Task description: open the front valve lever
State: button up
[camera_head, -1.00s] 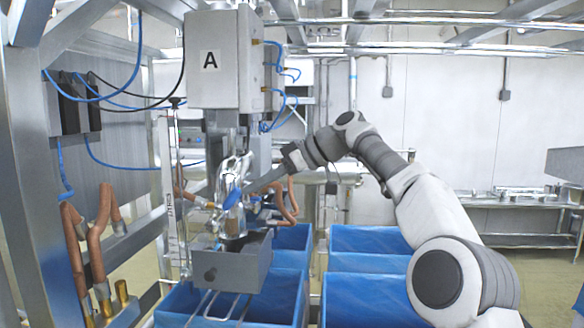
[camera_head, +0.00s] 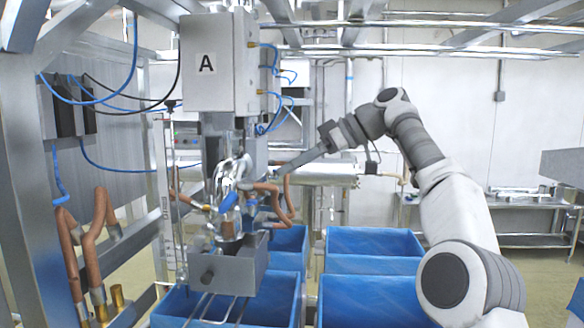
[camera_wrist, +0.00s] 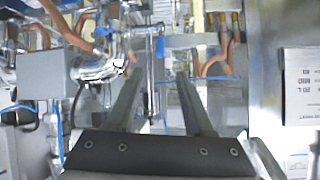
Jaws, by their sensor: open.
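The front valve lever (camera_head: 229,202) has a blue grip and sits at the shiny metal valve fitting below the box marked A in the head view. My gripper (camera_head: 279,172) is to the right of the lever, apart from it. In the wrist view my gripper (camera_wrist: 162,78) is open, its two long fingers apart with nothing held. Blue grips show ahead of the fingers, one near the centre (camera_wrist: 160,48) and one farther left (camera_wrist: 103,31). I cannot tell which is the front lever there.
A grey control box (camera_head: 221,62) hangs above the valve. A grey metal trough (camera_head: 228,262) is below. Copper-coloured pipes (camera_head: 264,189) lie close to the fingers. Blue-lined bins (camera_head: 375,242) stand below right. A metal frame (camera_head: 30,180) is at left.

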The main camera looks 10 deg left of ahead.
aim_at(225, 209)
jog(key=shift+a+f, duration=0.1)
jog(key=shift+c, duration=1.1)
jog(key=shift+w+a+f+m, duration=0.2)
jog(key=shift+a+m, duration=0.1)
jog(key=shift+m, duration=0.2)
jog(key=shift+c, duration=1.2)
jog(key=a+m+t, duration=0.1)
jog(key=w+f+m+t+b, duration=0.1)
jog(key=m, duration=0.1)
jog(key=w+a+f+m+h+b, duration=0.1)
jog(key=m, duration=0.1)
jog(key=shift+a+t, duration=0.3)
jog(key=shift+t, duration=0.1)
grip_shut()
notch_tip(225, 209, down, 6)
jog(key=w+f+m+t+h+b, duration=0.1)
jog(key=m+t+h+b, duration=0.2)
jog(key=m+t+b, duration=0.95)
jog(key=s+d+f+m+t+y+p, duration=0.1)
jog(key=s+f+m+y, duration=0.1)
jog(key=s+m, duration=0.45)
jog(key=s+d+f+m+y+p, duration=0.1)
jog(key=s+m+y, duration=0.1)
jog(key=s+m, duration=0.45)
jog(key=w+a+r+p, duration=0.3)
jog(key=w+a, duration=0.4)
jog(key=a, duration=0.2)
jog(key=shift+w+r+p, duration=0.3)
jog(key=shift+w+p, duration=0.05)
